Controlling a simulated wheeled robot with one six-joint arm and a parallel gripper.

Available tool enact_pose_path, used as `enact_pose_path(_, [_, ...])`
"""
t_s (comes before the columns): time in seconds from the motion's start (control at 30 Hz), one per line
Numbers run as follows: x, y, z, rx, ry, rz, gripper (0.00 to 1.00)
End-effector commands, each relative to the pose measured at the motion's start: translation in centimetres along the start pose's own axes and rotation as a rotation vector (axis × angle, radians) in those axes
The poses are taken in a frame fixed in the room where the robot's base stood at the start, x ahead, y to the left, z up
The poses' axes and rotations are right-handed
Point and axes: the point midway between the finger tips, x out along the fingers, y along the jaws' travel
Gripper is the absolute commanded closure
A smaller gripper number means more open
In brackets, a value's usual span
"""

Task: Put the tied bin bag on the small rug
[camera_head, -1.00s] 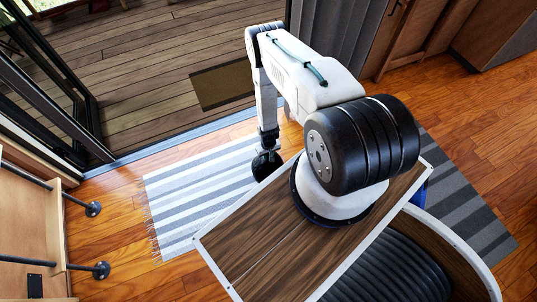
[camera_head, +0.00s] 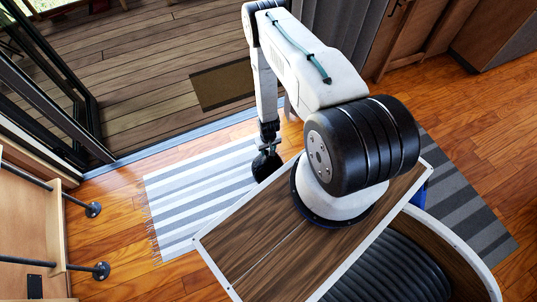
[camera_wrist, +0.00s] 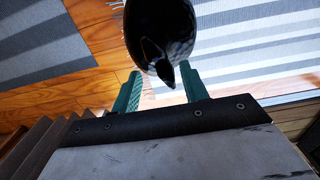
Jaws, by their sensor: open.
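The black bin bag (camera_head: 266,164) is at the right part of the light grey-and-white striped rug (camera_head: 195,190), just below my gripper (camera_head: 268,143). In the wrist view, the glossy dark bag (camera_wrist: 160,30) fills the top middle, with its pointed tied end toward my gripper (camera_wrist: 160,70). The two teal fingers are apart, one on each side of the tied end. I cannot tell whether they touch it. The bag's underside is hidden, so its contact with the rug is not clear.
A dark striped rug (camera_head: 465,200) lies on the wooden floor at right. A brown doormat (camera_head: 222,84) lies on the deck beyond the open doorway. A wooden unit with black pipe legs (camera_head: 30,215) stands at left. Cabinets (camera_head: 425,40) stand at upper right.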

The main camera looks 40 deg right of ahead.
Motion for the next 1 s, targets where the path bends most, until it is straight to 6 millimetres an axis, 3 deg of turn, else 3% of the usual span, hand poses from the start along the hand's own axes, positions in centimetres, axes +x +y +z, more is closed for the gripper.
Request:
enact_pose_path(0.2, [-4.1,0.0,0.0,0.0,0.0,0.0,0.56])
enact_pose_path(0.5, [-6.0,0.0,0.0,0.0,0.0,0.0,0.56])
enact_pose_path(0.57, [-6.5,-0.1,-0.4,-0.002,0.001,0.0,0.56])
enact_pose_path(0.67, [-8.7,-0.3,-2.0,-0.009,0.008,0.001,0.56])
enact_pose_path(0.77, [-13.2,-0.8,-4.8,-0.021,0.018,0.001,0.56])
enact_pose_path(0.9, [-21.6,-2.1,-8.3,-0.045,0.028,0.002,0.56])
enact_pose_path(1.0, [-27.7,-3.2,-9.8,-0.062,0.034,0.002,0.56])
